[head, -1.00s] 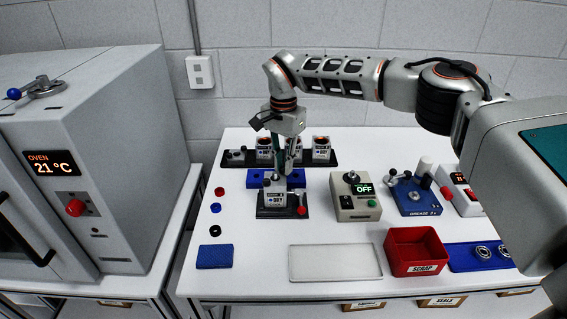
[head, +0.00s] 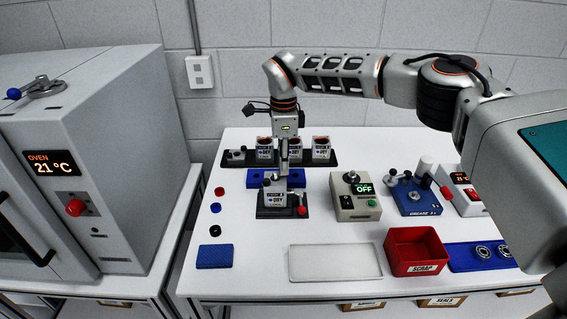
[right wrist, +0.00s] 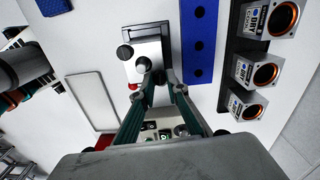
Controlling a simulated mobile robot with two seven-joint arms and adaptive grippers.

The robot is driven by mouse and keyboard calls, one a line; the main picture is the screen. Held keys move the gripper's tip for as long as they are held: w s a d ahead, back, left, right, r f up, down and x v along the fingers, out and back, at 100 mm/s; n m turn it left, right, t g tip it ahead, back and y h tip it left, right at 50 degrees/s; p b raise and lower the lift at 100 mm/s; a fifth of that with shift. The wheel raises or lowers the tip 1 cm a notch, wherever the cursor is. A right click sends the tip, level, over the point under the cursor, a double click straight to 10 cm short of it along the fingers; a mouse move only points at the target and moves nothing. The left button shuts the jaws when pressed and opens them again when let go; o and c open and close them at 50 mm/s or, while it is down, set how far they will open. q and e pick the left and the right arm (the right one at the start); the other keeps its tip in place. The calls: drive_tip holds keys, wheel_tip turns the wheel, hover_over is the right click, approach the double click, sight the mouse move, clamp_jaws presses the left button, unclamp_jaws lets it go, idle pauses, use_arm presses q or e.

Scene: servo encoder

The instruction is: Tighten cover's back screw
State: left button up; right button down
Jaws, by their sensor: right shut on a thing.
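A servo unit (head: 272,200) with a "DRY" label sits in a dark fixture (head: 262,214) with a red knob (head: 301,211) at its right. My right gripper (head: 284,180) points straight down at the back of the unit's top. In the right wrist view its teal fingers (right wrist: 157,72) close in over the unit's pale top, shut on the cover's back screw. The fingertips mostly hide that screw. A dark round screw head (right wrist: 125,52) stands free on the front side. My left gripper is not in view.
Behind the fixture are a blue block (head: 250,179) with holes and a dark rack (head: 338,160) holding several servo units. A grey tester (head: 355,204) reading "OFF" stands to the right.

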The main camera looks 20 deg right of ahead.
drive_tip(key=shift+m, duration=0.7)
drive_tip(key=shift+r, duration=0.1)
drive_tip(key=c, duration=2)
unclamp_jaws()
drive_tip(key=shift+o, duration=0.2)
wheel_tip(320, 180, up, 12)
